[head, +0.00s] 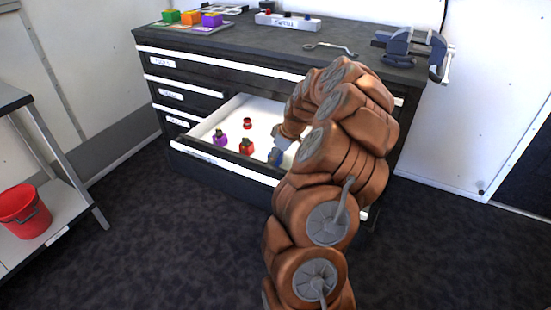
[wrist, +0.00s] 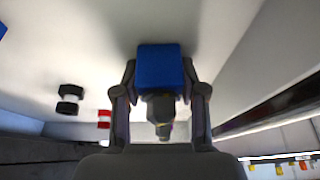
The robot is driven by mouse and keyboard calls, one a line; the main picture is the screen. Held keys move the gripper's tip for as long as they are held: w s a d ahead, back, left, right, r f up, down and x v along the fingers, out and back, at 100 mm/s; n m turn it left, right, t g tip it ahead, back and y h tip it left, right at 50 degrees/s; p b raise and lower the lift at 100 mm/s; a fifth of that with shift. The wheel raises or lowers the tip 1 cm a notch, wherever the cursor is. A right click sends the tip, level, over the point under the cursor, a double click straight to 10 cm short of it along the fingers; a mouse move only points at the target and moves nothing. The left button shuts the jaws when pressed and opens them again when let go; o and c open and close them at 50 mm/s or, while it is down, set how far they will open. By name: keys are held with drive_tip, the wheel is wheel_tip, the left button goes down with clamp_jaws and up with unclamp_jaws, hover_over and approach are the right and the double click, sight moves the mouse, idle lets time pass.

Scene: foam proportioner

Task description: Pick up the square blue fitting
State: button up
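The square blue fitting (wrist: 160,68) sits between the two fingers of my gripper (wrist: 160,85) in the wrist view. Its blue block has a finger against each side, and its dark grey stem points towards the camera. My gripper looks shut on it. In the head view the blue fitting (head: 275,157) is at the front right inside the open drawer (head: 262,108), with my gripper (head: 279,147) beside it, partly hidden by my arm. I cannot tell whether the fitting touches the drawer floor.
A purple fitting (head: 220,138), a red fitting (head: 246,147) and a red ring-like fitting (head: 247,123) stand in the drawer to the left. The drawer's front wall (head: 225,164) is close. The worktop holds coloured blocks (head: 190,18), a wrench (head: 331,48) and a vise (head: 415,48).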

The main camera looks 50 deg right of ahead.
clamp_jaws()
